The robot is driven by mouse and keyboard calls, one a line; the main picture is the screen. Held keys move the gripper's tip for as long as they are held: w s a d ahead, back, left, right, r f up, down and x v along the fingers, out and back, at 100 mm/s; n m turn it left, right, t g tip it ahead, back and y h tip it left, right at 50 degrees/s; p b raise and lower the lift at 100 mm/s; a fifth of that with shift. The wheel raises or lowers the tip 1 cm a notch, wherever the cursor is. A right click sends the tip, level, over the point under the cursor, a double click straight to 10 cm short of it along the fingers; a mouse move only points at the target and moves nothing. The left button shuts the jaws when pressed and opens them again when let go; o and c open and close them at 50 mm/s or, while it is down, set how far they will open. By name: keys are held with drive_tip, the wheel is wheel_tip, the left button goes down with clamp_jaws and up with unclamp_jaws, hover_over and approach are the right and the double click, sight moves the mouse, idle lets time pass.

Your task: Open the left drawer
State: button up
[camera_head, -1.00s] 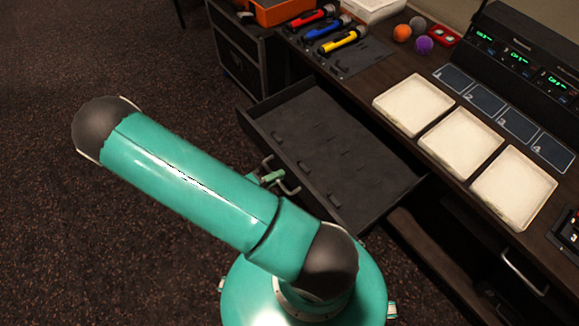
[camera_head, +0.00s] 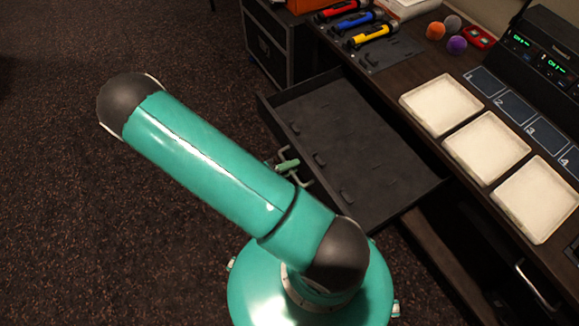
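The left drawer (camera_head: 375,165) is pulled out from under the desk. It is a dark, shallow tray with slots and small raised pegs, and it holds no loose objects. Its metal handle (camera_head: 305,181) is on the front face, partly hidden by my arm. A small green part of my gripper (camera_head: 289,166) shows at the handle, crossing it. The rest of my gripper is hidden behind my teal arm, so I cannot tell whether its fingers are closed on the handle.
Another drawer or door with a metal handle (camera_head: 537,287) is at the lower right. The desk top holds white trays (camera_head: 487,148), flashlights (camera_head: 370,35) and small balls (camera_head: 457,45). A dark case (camera_head: 268,45) stands beyond the drawer. Carpet at left is clear.

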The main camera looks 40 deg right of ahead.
drive_tip(key=v, duration=1.3)
drive_tip(key=shift+a, duration=0.3)
drive_tip(key=s+a+r+m+t+y, duration=0.1)
drive_tip(key=r+m+t+y, duration=0.3)
drive_tip(key=r+m, duration=1.3)
drive_tip(key=s+r+m+t+y, duration=0.2)
drive_tip(key=r+m+t+y, duration=0.2)
drive_tip(key=r+m+y, duration=0.7)
wheel_tip(320, 180, up, 8)
drive_tip(key=m, duration=0.6)
drive_tip(key=shift+s+a+f, duration=0.2)
drive_tip(key=shift+s+a, duration=0.1)
drive_tip(key=shift+a, duration=0.05)
drive_tip(key=shift+d, duration=0.1)
